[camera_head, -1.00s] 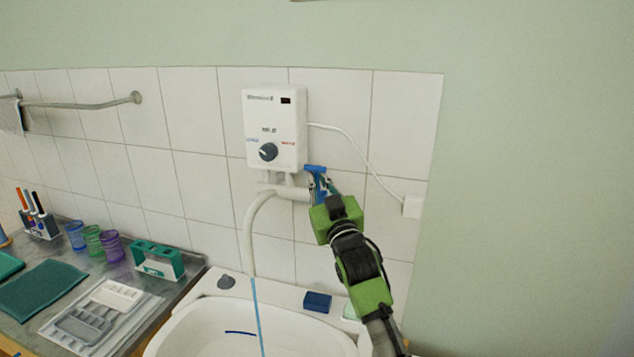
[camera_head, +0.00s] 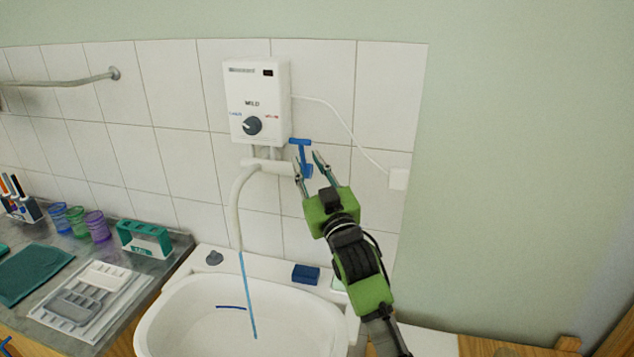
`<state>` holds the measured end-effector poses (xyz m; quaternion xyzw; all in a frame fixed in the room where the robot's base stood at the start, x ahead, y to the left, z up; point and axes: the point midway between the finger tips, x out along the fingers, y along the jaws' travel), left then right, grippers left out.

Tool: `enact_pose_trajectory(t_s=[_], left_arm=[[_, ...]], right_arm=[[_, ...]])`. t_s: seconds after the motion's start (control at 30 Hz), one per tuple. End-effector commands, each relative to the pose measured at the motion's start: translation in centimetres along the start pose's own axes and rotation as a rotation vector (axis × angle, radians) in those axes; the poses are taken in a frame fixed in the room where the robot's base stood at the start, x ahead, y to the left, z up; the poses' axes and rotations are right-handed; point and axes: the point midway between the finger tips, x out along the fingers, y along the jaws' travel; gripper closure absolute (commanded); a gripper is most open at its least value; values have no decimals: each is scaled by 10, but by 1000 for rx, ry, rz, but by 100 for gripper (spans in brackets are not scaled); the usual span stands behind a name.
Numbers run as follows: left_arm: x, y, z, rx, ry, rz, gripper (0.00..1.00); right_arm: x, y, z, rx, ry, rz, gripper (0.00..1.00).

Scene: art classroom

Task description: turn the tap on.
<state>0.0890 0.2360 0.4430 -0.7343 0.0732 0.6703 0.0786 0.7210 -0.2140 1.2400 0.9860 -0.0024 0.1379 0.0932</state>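The tap is a white pipe with a curved spout (camera_head: 238,200) below a white wall heater (camera_head: 259,100). Its blue T-shaped handle (camera_head: 301,143) stands at the right end of the pipe. A thin blue stream of water (camera_head: 247,290) runs from the spout down into the white basin (camera_head: 190,310). My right gripper (camera_head: 309,165) is open just below and in front of the handle, its fingers apart with the handle's stem near or between them. I cannot tell whether they touch it. My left gripper is not in view.
On the basin's back ledge are a dark blue block (camera_head: 306,274) and a grey plug (camera_head: 214,258). The counter at left holds cups, a green holder (camera_head: 145,238) and palettes (camera_head: 90,290). A cable runs from the heater to a wall box (camera_head: 399,179). The wall at right is clear.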

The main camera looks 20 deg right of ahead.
Motion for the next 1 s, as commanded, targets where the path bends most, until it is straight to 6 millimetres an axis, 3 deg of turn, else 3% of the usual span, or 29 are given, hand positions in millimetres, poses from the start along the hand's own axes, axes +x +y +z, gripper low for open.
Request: enact_pose_trajectory(t_s=[0.2, 0.4, 1.0], left_arm=[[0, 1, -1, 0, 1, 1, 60], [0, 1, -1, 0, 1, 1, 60], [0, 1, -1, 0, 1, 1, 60]], right_arm=[[-43, 0, 0, -1, 0, 0, 75], [-62, 0, 0, -1, 1, 0, 75], [-69, -1, 4, 1, -12, -2, 75]])
